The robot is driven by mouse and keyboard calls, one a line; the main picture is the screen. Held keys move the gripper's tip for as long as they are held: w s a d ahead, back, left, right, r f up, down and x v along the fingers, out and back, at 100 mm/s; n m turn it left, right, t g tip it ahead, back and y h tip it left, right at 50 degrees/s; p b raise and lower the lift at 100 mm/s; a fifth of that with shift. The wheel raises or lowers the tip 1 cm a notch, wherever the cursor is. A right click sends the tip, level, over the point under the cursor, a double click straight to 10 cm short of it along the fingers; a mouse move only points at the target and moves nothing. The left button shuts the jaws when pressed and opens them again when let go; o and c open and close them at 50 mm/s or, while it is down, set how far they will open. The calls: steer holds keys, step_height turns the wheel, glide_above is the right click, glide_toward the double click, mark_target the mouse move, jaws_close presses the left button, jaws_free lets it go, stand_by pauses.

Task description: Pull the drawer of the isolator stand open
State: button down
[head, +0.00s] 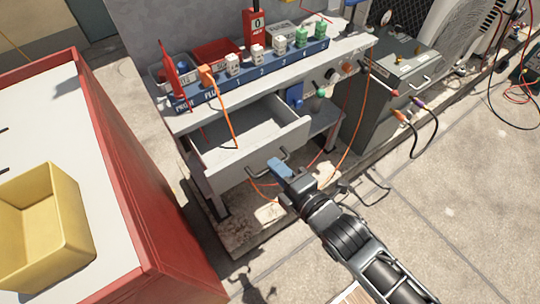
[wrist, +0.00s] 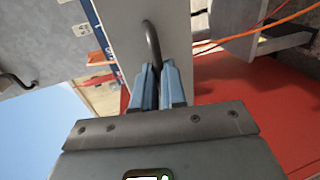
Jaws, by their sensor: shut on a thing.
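The isolator stand (head: 345,50) is a grey bench with a blue labelled strip along its top. Its drawer (head: 228,178) is pulled out under the worktop, and its inside shows from above as empty where visible. The drawer's dark bar handle (head: 262,166) is on the front face, and it also shows in the wrist view (wrist: 151,40). My gripper (head: 279,167) is at the handle, its blue fingers shut around the bar. In the wrist view the fingers (wrist: 158,75) close on the lower end of the handle against the drawer's grey front.
A red cabinet with a white top (head: 110,215) stands close on the left, bearing a yellow bin (head: 45,225). An orange cable (head: 224,110) hangs over the drawer. A grey box (head: 390,100) with cables stands right of the stand.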

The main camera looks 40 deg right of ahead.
steer(key=c, duration=1.2)
jaws_free()
steer(key=shift+s, duration=0.1)
steer(key=shift+v, duration=3.8)
steer(key=s+r+m, duration=0.5)
steer(key=s+m, duration=0.1)
steer(key=s+r+m+p, duration=0.1)
steer(key=s+r+m, duration=0.4)
steer(key=s+m, duration=0.1)
steer(key=s+r+m, duration=0.5)
steer(key=s+m, duration=0.1)
steer(key=s, duration=0.2)
steer(key=shift+s+a+g+p, duration=0.1)
steer(key=shift+g+p, duration=0.2)
steer(key=shift+g, duration=0.1)
